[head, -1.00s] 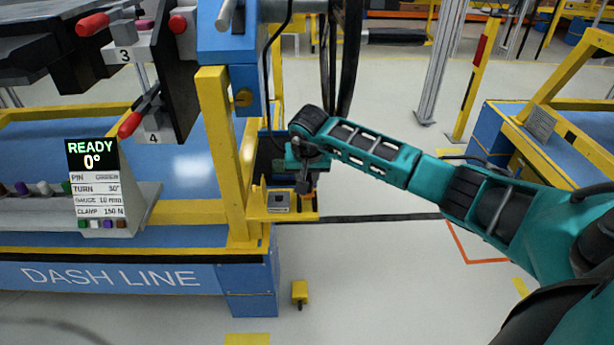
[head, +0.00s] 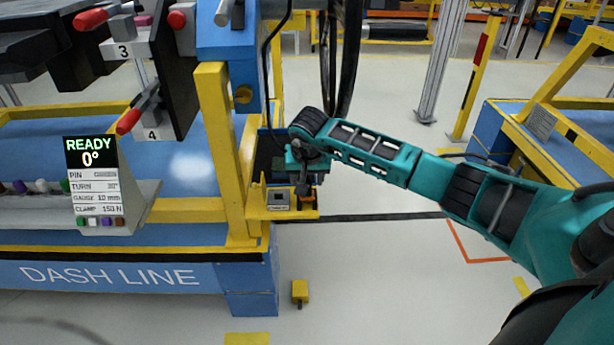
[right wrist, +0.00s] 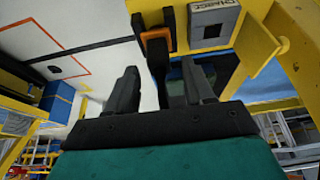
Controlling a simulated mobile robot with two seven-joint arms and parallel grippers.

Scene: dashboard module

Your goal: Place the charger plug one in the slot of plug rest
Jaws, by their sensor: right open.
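My right gripper (right wrist: 160,88) is open, pointing down over a small yellow shelf on the station's right side; it also shows in the head view (head: 306,188). A black stem (right wrist: 157,62), seemingly the charger plug, lies between its spread fingers, with visible gaps on both sides. The stem's far end meets an orange-edged black piece (right wrist: 155,36) at the shelf edge; I cannot tell whether it is seated in it. Beside it sits a grey box (right wrist: 211,24) with a dark opening and a label, also in the head view (head: 278,199). Which part is the plug rest is unclear.
A yellow post (head: 222,150) stands just left of the shelf, and a black cable (head: 268,90) hangs behind. A READY display (head: 92,180) stands on the blue bench at left. The floor right of the shelf is open.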

